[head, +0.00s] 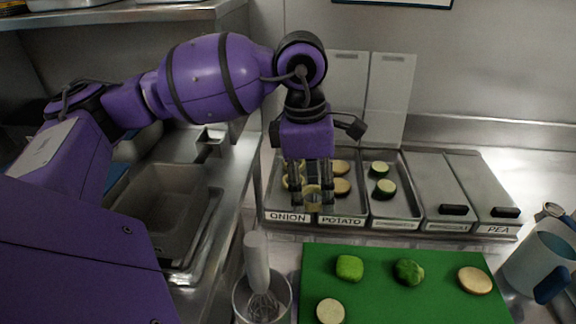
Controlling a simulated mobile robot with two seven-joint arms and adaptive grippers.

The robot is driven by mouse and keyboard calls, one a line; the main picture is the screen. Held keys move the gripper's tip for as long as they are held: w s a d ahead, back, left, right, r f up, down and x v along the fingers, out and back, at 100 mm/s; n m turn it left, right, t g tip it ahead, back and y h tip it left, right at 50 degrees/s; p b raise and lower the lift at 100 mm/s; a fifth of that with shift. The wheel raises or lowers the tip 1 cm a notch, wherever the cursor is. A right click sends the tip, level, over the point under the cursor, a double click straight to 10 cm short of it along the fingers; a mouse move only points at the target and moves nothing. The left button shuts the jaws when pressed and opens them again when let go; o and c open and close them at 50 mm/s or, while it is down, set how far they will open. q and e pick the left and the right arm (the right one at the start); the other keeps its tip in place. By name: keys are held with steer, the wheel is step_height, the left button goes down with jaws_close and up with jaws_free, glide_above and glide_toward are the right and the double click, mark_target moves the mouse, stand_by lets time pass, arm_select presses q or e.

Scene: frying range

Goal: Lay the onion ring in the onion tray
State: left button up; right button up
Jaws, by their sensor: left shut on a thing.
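My left gripper (312,203) points down and is shut on a small tan onion ring (313,194), partly hidden between the fingers. It hangs over the front of the trays, near the border between the onion and potato trays. The open onion tray (271,190), labelled ONION, is at the left end of the tray row. Tan pieces (287,182) show in it, partly covered by the gripper. I cannot tell how high the ring is above the trays. My right gripper is out of view.
The potato tray (350,207) holds pale slices; the tray beside it (391,208) holds green-edged slices. Two lidded trays stand at right, one labelled PEA. A green board (390,299) with vegetables, a whisk bowl (283,306) and a jug (541,262) stand in front.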

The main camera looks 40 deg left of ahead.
mark_target(289, 207)
arm_select(q)
steer(key=w+a+f+n+y, duration=0.15)
steer(key=a+n, duration=0.55)
steer(key=n, duration=1)
steer(key=f+b, duration=0.1)
steer(key=f, duration=0.1)
steer(key=f+b, duration=0.1)
steer(key=f, duration=0.1)
steer(key=f+b, duration=0.1)
steer(key=f, duration=0.1)
steer(key=shift+w+a+f, duration=0.1)
steer(key=shift+w+a, duration=0.05)
steer(key=shift+w, duration=0.15)
steer(key=shift+f+b, duration=0.3)
steer(key=shift+f, duration=0.05)
steer(key=o, duration=0.9)
steer(key=shift+r, duration=0.1)
